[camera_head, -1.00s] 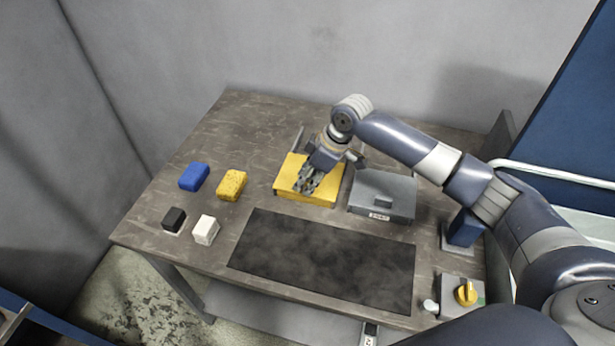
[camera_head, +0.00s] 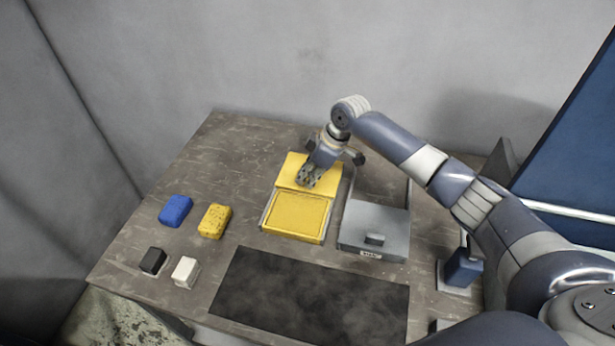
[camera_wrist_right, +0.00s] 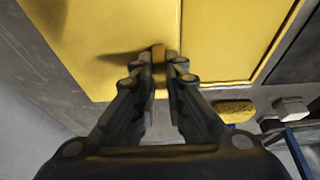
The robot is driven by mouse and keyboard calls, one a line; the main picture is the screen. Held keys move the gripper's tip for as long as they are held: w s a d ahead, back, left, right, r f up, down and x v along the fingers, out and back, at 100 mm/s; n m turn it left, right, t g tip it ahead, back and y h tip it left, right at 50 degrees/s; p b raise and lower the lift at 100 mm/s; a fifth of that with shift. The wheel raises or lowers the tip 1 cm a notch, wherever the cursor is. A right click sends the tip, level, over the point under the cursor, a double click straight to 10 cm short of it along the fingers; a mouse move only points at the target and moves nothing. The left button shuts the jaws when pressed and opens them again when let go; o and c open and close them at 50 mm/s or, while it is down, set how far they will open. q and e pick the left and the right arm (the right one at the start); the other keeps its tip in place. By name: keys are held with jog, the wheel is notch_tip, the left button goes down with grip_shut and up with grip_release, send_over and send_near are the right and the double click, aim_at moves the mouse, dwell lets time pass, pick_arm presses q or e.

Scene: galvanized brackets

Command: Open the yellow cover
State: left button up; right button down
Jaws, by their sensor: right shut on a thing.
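The yellow cover (camera_head: 297,170) sits at the back of its low box (camera_head: 264,222), behind the box's opening. The box shows an open yellow interior (camera_head: 297,215) in front of the cover. My right gripper (camera_head: 308,181) is over the cover and shut on its small handle. In the right wrist view the fingers (camera_wrist_right: 158,80) close around the handle (camera_wrist_right: 158,58) on the yellow cover (camera_wrist_right: 110,40). The fingers hide part of the handle. My left gripper is in neither view.
A grey lidded box (camera_head: 375,225) stands right of the yellow one. A blue block (camera_head: 175,210), a yellow sponge-like block (camera_head: 215,220), a black block (camera_head: 152,260) and a white block (camera_head: 185,271) lie to the left. A dark mat (camera_head: 310,295) lies in front.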

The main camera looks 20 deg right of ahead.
jog(key=shift+s+a, duration=0.1)
jog(key=shift+s, duration=0.05)
jog(key=c, duration=1.6)
grip_release()
jog(key=shift+s+a, duration=0.1)
jog(key=shift+c, duration=0.2)
jog(key=shift+r, duration=0.25)
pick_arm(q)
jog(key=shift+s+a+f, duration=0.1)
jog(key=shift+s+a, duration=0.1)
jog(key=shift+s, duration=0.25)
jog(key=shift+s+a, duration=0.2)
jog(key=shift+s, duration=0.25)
pick_arm(e)
jog(key=v, duration=1.1)
jog(key=shift+r, duration=0.3)
jog(key=shift+s+f, duration=0.1)
